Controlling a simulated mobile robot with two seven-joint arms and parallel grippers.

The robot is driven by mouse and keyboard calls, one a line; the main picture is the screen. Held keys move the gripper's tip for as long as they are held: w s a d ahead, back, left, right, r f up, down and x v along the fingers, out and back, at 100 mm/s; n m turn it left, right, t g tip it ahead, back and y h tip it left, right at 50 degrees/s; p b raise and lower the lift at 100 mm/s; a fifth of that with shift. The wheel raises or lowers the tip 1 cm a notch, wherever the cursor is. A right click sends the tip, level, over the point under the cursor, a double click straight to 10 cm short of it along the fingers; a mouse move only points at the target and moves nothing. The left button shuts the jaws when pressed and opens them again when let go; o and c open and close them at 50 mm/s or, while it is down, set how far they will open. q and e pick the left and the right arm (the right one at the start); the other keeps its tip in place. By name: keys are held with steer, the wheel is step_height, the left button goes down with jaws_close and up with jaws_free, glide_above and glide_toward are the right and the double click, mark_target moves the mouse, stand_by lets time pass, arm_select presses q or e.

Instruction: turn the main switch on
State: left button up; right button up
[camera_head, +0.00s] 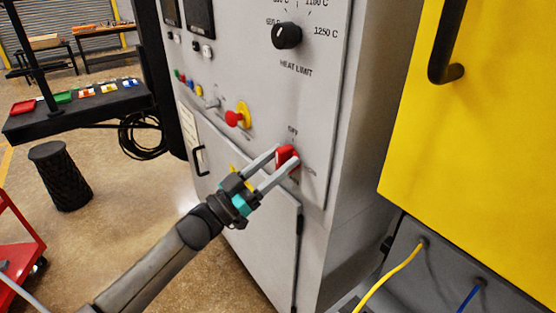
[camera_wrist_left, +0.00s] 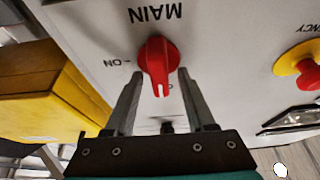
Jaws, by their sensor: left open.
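The main switch is a red rotary knob (camera_head: 286,157) on the grey front panel of the furnace cabinet (camera_head: 325,110), below the heat limit dial. In the left wrist view the red knob (camera_wrist_left: 159,62) sits under the word MAIN, seen upside down, with ON at its left. Its grip ridge points towards my gripper. My left gripper (camera_head: 279,162) is open at the panel, with one finger on each side of the knob. In the left wrist view the fingers (camera_wrist_left: 163,90) flank the lower part of the knob; contact is unclear. My right gripper is not in view.
A red emergency button on a yellow base (camera_head: 238,116) sits up and left of the knob. The black heat limit dial (camera_head: 287,36) is above. A yellow cabinet (camera_head: 480,130) with a black handle stands at the right. A black bin (camera_head: 60,176) stands on the floor at the left.

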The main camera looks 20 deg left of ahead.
arm_select(q)
steer(key=shift+c, duration=0.3)
jaws_close()
stand_by(0.3)
